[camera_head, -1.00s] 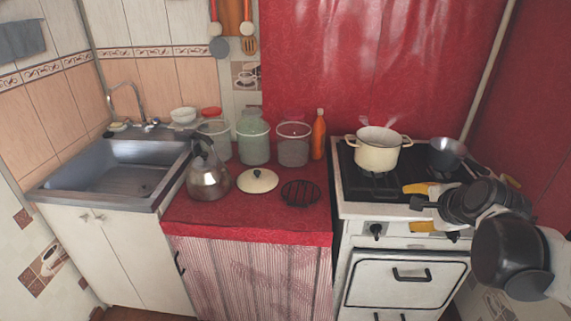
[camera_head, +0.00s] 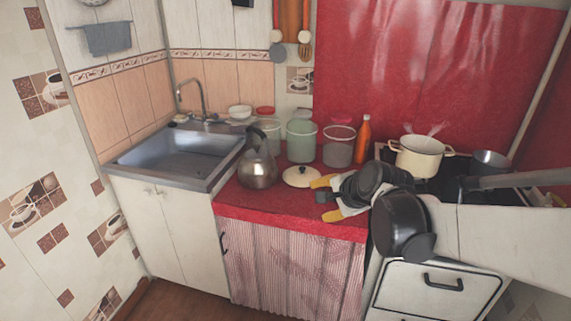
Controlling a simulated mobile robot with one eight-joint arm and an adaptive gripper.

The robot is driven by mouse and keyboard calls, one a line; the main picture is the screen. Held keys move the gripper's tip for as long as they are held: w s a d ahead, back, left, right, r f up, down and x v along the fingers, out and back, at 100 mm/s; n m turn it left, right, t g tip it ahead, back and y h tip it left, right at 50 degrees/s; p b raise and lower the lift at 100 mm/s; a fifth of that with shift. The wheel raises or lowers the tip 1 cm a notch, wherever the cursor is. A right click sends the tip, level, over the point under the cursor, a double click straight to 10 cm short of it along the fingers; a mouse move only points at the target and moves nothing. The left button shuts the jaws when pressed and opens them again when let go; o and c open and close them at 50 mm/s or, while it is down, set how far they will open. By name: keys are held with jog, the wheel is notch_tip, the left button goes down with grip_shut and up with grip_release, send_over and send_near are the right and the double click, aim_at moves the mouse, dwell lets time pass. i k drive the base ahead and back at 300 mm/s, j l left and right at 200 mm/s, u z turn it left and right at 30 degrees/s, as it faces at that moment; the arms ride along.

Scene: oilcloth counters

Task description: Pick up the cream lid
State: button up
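The cream lid (camera_head: 302,177) lies flat on the red oilcloth counter (camera_head: 250,200), with a dark knob on top. It is right of the kettle and in front of the clear jars. My gripper (camera_head: 326,197) reaches in from the right, just right of the lid in the picture. Its two yellow finger pads are spread apart and nothing shows between them. The upper pad appears close to the lid's right edge; I cannot tell the height gap.
A steel kettle (camera_head: 257,162) stands left of the lid. Several clear jars, including one greenish jar (camera_head: 301,142), and an orange bottle (camera_head: 363,138) stand behind. A cream pot (camera_head: 419,156) steams on the stove, right. The sink (camera_head: 180,155) is left.

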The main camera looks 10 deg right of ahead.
aim_at(297, 176)
jog(key=i+u, duration=0.3)
jog(key=i, duration=0.15)
jog(key=i+l+u, duration=0.15)
jog(key=i+u, duration=0.15)
jog(key=i, duration=0.2)
jog(key=i+l+u, duration=0.2)
jog(key=i+u, duration=0.15)
jog(key=i, duration=0.1)
